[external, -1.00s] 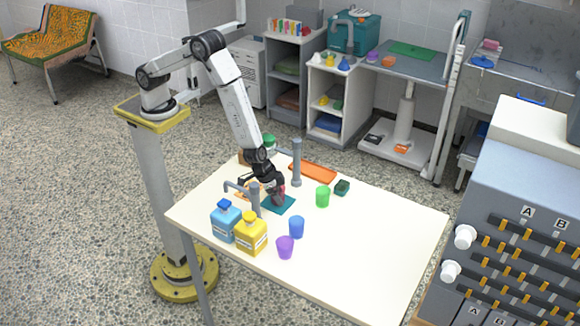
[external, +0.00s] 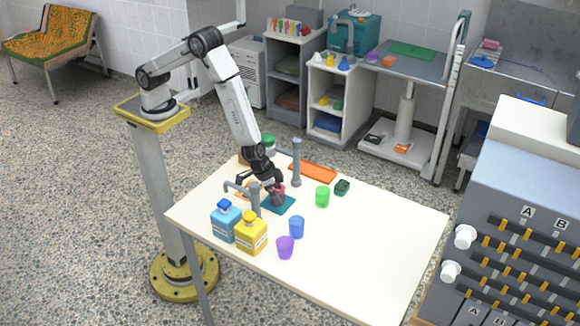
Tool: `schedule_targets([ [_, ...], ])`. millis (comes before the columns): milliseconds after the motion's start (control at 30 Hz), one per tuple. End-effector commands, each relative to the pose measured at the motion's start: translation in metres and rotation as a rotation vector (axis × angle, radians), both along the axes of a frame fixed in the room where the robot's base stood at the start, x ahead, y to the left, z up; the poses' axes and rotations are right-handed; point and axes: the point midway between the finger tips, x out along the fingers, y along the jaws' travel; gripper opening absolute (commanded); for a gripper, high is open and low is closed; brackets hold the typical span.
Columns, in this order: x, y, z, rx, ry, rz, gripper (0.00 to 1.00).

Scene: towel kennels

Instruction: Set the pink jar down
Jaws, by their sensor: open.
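The pink jar (external: 279,198) stands on the teal mat (external: 285,206) near the far left part of the white table. It is small in the external view and partly covered by my gripper. My gripper (external: 272,188) is open, at the jar's upper part and pointing down. Whether a finger still touches the jar I cannot tell.
Grey posts (external: 297,165) stand on both sides of the mat. A blue bottle (external: 226,224) and a yellow bottle (external: 251,237) are in front. Green (external: 322,197), blue (external: 297,228) and purple cups (external: 285,247) stand nearby. The table's right side is clear.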

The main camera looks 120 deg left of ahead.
Motion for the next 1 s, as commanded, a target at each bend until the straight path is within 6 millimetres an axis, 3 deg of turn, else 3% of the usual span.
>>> schedule_targets([
  [700, -0.025, -0.019, 0.077, -0.001, -0.003, -0.001, 1.0],
  [1000, -0.033, -0.024, 0.098, 0.001, -0.002, -0.001, 1.0],
])
